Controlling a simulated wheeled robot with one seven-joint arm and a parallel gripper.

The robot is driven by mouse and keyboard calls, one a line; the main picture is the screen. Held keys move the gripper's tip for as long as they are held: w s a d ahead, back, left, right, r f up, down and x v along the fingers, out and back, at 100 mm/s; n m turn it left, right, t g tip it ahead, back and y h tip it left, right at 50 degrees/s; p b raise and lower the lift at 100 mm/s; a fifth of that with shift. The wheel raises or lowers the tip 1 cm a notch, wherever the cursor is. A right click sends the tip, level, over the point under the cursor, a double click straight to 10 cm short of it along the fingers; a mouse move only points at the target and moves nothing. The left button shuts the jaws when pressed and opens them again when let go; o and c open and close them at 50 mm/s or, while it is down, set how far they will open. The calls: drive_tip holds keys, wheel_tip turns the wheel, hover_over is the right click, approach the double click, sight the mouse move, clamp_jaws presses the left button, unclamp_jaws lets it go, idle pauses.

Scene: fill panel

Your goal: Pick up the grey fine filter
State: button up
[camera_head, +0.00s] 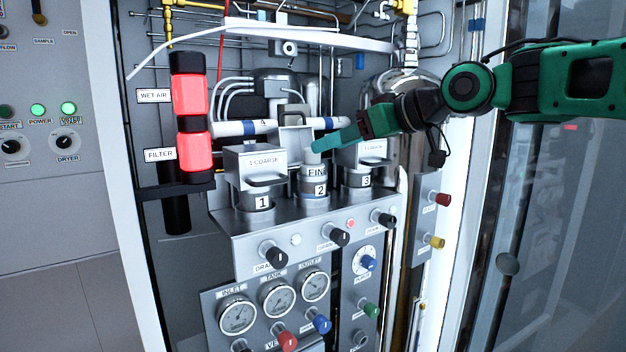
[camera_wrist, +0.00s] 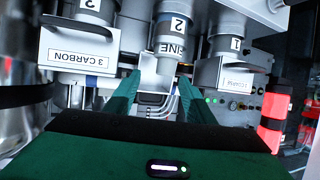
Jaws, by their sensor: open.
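The grey fine filter (camera_head: 314,186) is a cylinder labelled "FINE" and "2". It stands upright in the middle of the steel shelf, between stations 1 and 3. Its upper part is partly hidden by my gripper in the head view. My gripper (camera_head: 322,144) comes in from the right and its fingertips are at the filter's top. In the wrist view the scene is upside down and the fine filter (camera_wrist: 172,38) lies ahead of my gripper (camera_wrist: 156,80). The two green fingers are apart, with a grey part between their tips. I cannot tell whether either finger touches it.
The coarse unit (camera_head: 253,165) stands close on the left and the carbon unit (camera_head: 366,158) close on the right, both with box-like covers. A red-and-black column (camera_head: 191,110) is farther left. Pipes run behind. Knobs and gauges (camera_head: 277,298) are below the shelf (camera_head: 232,222).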

sight(312, 173)
drive_tip(key=x, duration=0.5)
drive_tip(key=shift+s+a, duration=0.3)
drive_tip(key=shift+a, duration=0.15)
drive_tip(key=shift+w+a+f, duration=0.15)
drive_tip(key=shift+w+a, duration=0.1)
drive_tip(key=shift+w, duration=0.05)
clamp_jaws()
